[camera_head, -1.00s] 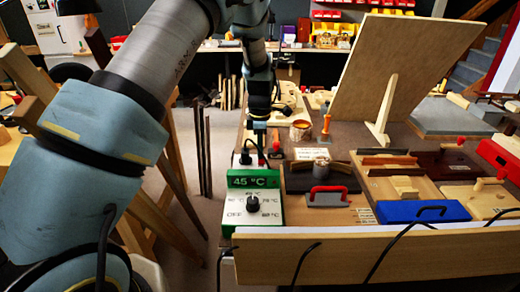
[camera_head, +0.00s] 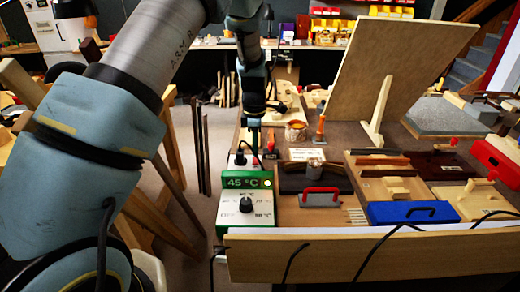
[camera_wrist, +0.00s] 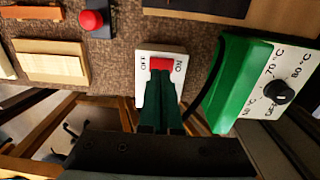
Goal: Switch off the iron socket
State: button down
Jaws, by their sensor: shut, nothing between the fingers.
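The iron socket is a small white plate (camera_wrist: 147,88) with a red rocker switch (camera_wrist: 161,63) between the words OFF and ON. In the head view the socket (camera_head: 238,161) stands just behind the green temperature box, with a dark cable at it. My gripper (camera_wrist: 161,98) is shut and empty. In the wrist view its dark green fingertips are at the red rocker's lower edge and hide part of the plate. I cannot tell whether they touch the rocker. In the head view my gripper (camera_head: 254,148) points down over the socket.
The green temperature box (camera_head: 248,214) reads 45 °C and has a black knob (camera_head: 246,204). It stands close beside my fingers, with a black cable between in the wrist view. A red-handled block (camera_head: 321,198) and a blue box (camera_head: 416,213) lie to the right. A tilted board (camera_head: 385,70) stands behind.

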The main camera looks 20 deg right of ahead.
aim_at(255, 159)
notch_tip(255, 159, up, 12)
jog(key=b, duration=0.2)
jog(key=shift+w+f+b, duration=0.15)
jog(key=shift+w+b, duration=0.1)
jog(key=shift+b, duration=0.05)
